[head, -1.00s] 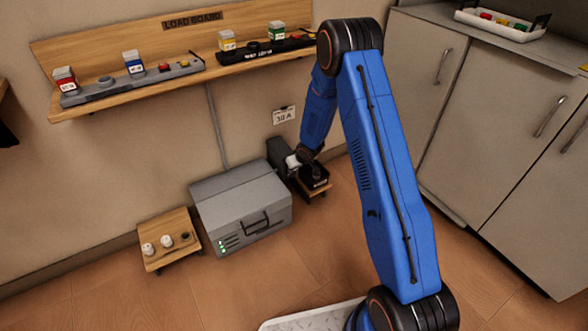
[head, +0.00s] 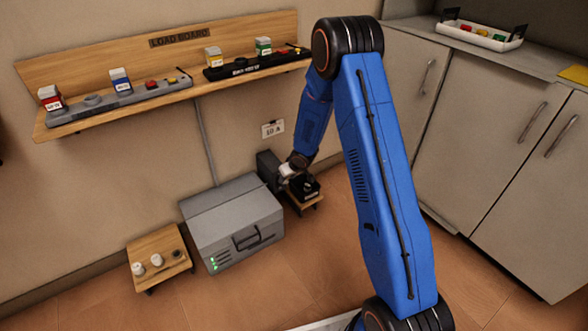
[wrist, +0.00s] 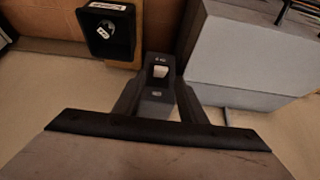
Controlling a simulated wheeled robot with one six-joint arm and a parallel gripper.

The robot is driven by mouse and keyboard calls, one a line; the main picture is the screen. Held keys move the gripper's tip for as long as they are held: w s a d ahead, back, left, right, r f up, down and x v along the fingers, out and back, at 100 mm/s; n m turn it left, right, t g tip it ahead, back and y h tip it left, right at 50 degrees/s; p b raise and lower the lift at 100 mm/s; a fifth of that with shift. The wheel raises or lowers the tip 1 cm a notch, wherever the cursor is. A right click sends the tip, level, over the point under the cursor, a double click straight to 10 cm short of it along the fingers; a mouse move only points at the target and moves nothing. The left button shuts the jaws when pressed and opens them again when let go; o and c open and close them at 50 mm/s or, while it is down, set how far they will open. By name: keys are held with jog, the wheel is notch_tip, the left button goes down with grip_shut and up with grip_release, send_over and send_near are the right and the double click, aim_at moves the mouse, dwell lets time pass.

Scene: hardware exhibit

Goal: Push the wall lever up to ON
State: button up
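The wall lever's dark housing (head: 267,168) is low on the wall, right of the grey metal case, below a small white label (head: 272,128). In the wrist view a dark switch part with a pale patch (wrist: 159,72) shows between my fingers; its lettering is too small to read surely. My gripper (head: 290,168) is at the housing, partly hiding the lever. In the wrist view my gripper (wrist: 160,92) has its fingers apart, one on each side of the switch part. Whether they touch it, and the lever's exact position, I cannot tell.
The grey case (head: 232,222) with green lights stands close left of the lever. A black tray-like box (wrist: 107,32) sits on a small wooden stand (head: 304,202) just right. Another wooden stand (head: 160,257) is farther left. A wooden shelf (head: 160,105) is above; cabinets (head: 480,130) stand right.

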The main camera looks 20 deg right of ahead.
jog(key=v, duration=1.1)
jog(key=shift+r, duration=0.3)
jog(key=shift+s, duration=0.1)
jog(key=s+d+r+m+t+h, duration=0.1)
jog(key=s+d+r, duration=0.15)
jog(key=r, duration=0.45)
jog(key=s+d+r+m+t+h, duration=0.15)
jog(key=d+r, duration=0.25)
jog(key=r, duration=0.4)
jog(key=s+d+r+g+h, duration=0.15)
jog(key=s+d+r, duration=0.25)
jog(key=s+r, duration=0.7)
jog(key=s+a+r+g+y, duration=0.1)
jog(key=s+a+r, duration=0.1)
jog(key=s, duration=1.3)
jog(key=s+a+r+m+y, duration=0.1)
jog(key=s+a+r, duration=0.2)
jog(key=s, duration=1.2)
jog(key=shift+s+a+g, duration=0.2)
jog(key=shift+s+g, duration=0.15)
jog(key=shift+g, duration=0.05)
